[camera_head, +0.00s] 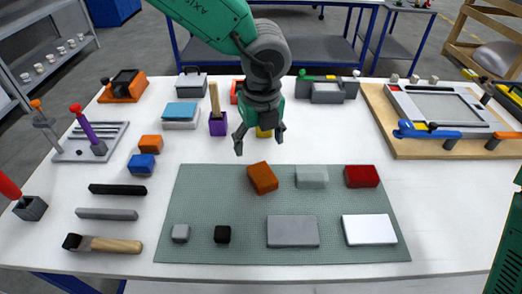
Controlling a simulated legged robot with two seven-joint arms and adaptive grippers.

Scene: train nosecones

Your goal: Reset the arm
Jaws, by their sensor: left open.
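My left gripper (259,138) hangs over the white table (330,143), just behind the green mat (290,240). Its fingers are spread and nothing shows between them. My left arm (215,20) comes down from the top left. On the mat below stands an orange block (262,178), turned at an angle, apart from the fingers.
The mat also holds a light grey block (311,177), a red block (361,176), a grey plate (292,231), a white plate (369,230) and two small cubes. Tools and bars lie at left. A wooden board with a frame (385,130) fills the right back.

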